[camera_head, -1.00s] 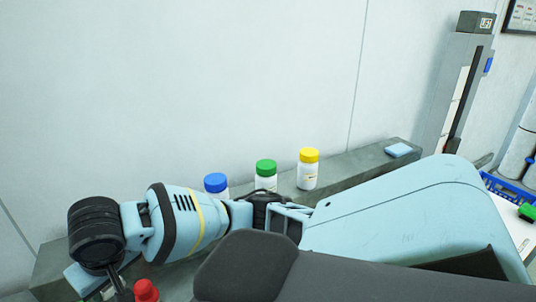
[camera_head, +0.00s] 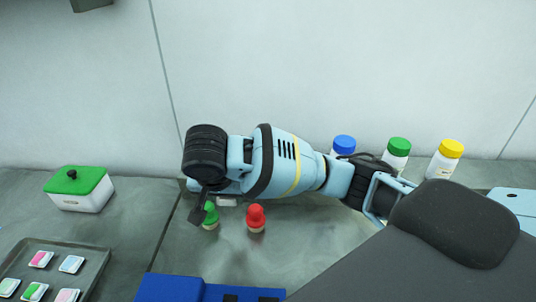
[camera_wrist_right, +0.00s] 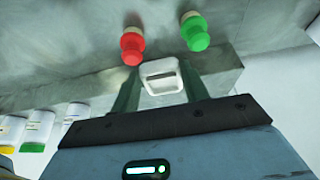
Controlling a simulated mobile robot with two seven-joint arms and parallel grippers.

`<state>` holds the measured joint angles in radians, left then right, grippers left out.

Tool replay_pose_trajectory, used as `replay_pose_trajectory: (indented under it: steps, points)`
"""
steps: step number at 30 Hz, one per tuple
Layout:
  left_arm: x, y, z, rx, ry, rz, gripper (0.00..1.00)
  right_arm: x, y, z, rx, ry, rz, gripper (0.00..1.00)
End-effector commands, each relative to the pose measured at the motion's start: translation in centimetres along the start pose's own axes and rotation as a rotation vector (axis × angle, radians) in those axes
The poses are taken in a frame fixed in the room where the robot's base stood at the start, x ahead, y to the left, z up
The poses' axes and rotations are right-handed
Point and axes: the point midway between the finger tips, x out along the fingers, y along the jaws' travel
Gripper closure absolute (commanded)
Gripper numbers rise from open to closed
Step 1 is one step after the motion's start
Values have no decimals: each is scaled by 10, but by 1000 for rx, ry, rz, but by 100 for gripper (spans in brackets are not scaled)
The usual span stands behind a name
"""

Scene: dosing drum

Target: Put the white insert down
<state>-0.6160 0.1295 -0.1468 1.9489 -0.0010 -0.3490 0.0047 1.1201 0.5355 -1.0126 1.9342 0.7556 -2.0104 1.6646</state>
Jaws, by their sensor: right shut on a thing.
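The white insert (camera_wrist_right: 163,88) is a small white piece with a recessed grey middle. In the right wrist view it sits between the two fingertips of my right gripper (camera_wrist_right: 161,84), which is shut on it. In the head view a small pale part of the insert (camera_head: 227,201) shows below my right arm, by the green and red knobs; most of the right gripper (camera_head: 226,197) is hidden there by the arm. I cannot tell whether the insert touches the grey bench (camera_head: 300,240). My left gripper is not in view.
A green-topped piece (camera_head: 211,216) and a red-topped piece (camera_head: 256,219) stand close by. Bottles with blue (camera_head: 344,144), green (camera_head: 398,147) and yellow (camera_head: 451,149) caps stand at right. A green-lidded box (camera_head: 81,189) and a grey tray (camera_head: 92,257) are at left.

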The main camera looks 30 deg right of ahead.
Motion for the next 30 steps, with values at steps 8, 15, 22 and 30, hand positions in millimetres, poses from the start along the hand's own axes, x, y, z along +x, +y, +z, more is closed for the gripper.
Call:
replay_pose_trajectory:
  steps: [8, 15, 22, 30]
  points:
    - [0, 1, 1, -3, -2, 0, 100, 22, 2, -38, 4, -7, 2, 77]
    - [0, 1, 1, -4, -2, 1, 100, 44, 6, -85, 3, 1, 4, 77]
    - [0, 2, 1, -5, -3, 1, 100, 64, 7, -121, 2, -1, 3, 77]
    - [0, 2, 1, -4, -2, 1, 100, 68, 7, -130, -2, -1, 1, 77]
